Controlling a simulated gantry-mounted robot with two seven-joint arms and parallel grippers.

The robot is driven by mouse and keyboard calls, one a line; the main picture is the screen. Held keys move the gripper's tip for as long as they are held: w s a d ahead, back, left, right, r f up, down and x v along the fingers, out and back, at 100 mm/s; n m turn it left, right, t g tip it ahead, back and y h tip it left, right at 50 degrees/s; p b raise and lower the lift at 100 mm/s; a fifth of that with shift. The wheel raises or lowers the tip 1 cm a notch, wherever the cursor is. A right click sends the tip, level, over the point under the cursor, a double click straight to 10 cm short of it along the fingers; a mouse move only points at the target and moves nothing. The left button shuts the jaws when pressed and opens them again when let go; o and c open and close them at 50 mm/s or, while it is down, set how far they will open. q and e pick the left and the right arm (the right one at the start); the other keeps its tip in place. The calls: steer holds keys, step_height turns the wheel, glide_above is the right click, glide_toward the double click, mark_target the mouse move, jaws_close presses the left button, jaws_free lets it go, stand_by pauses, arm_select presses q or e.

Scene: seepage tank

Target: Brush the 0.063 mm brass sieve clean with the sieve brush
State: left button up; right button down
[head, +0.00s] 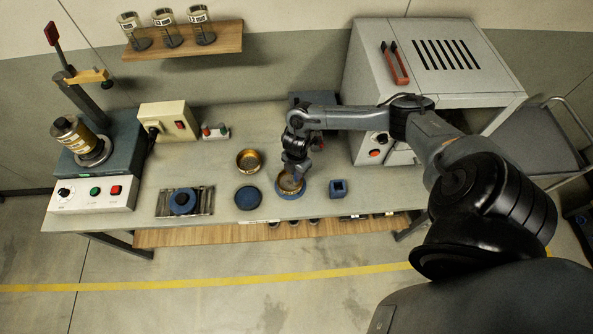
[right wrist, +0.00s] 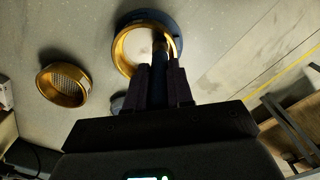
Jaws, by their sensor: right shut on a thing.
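A brass sieve (head: 290,186) with a pale, fine-looking mesh sits in a blue round base on the bench; its size label cannot be read. It also shows in the right wrist view (right wrist: 130,48). My right gripper (head: 296,170) is directly above this sieve, pointing down. In the right wrist view, the gripper (right wrist: 165,78) is shut on the sieve brush (right wrist: 159,63), a dark blue handle whose tip is over the sieve's mesh near the rim. Whether the bristles touch the mesh is not clear. My left gripper is not in view.
A second brass sieve (head: 249,162), with coarser mesh, stands to the left. A blue round disc (head: 248,198) lies in front of it. A small blue square holder (head: 338,188) stands to the right. The grey oven (head: 388,95) is behind my arm.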

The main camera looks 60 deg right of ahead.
steer(key=shift+r, duration=0.1)
stand_by(0.4)
steer(key=shift+w+a+b, duration=0.2)
steer(key=shift+w+b, duration=0.3)
steer(key=shift+w, duration=0.7)
steer(key=shift+w+a+b, duration=0.15)
steer(key=shift+w+b, duration=0.35)
steer(key=shift+w, duration=0.7)
steer(key=shift+f+b, duration=0.4)
steer(key=shift+f, duration=0.15)
stand_by(0.4)
steer(key=shift+s+p, duration=0.15)
steer(key=shift+p, duration=0.2)
steer(key=shift+s+a+p, duration=0.25)
steer(key=shift+s+p, duration=0.55)
steer(key=shift+s, duration=0.15)
